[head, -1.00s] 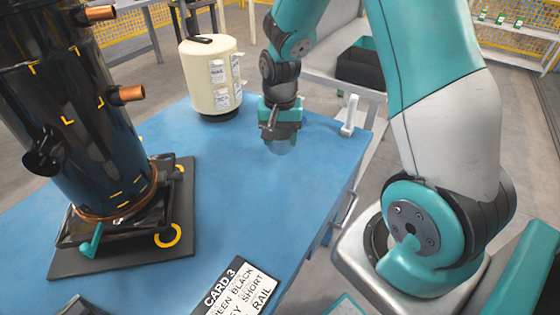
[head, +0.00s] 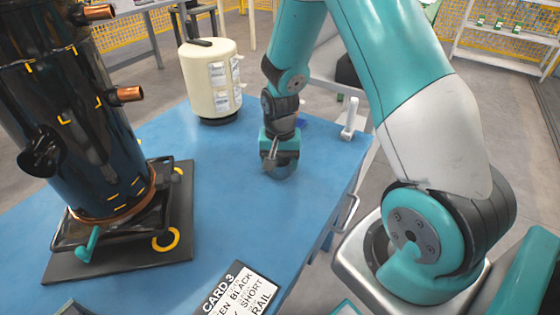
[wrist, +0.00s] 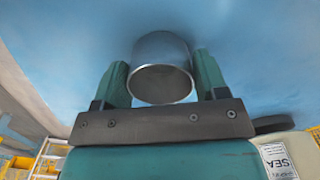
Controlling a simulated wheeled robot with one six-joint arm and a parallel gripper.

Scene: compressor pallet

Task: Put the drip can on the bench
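The drip can (wrist: 163,50) is a small silvery metal cup. In the wrist view it sits between the two green fingers of my gripper (wrist: 163,80), its open rim facing the camera.
A black compressor (head: 80,130) with copper stubs stands on a dark pallet plate (head: 120,262) at left. A cream tank (head: 208,75) stands at the back. A printed card (head: 240,290) lies at the front. A white upright fitting (head: 350,118) is at the right corner. The bench's middle is clear.

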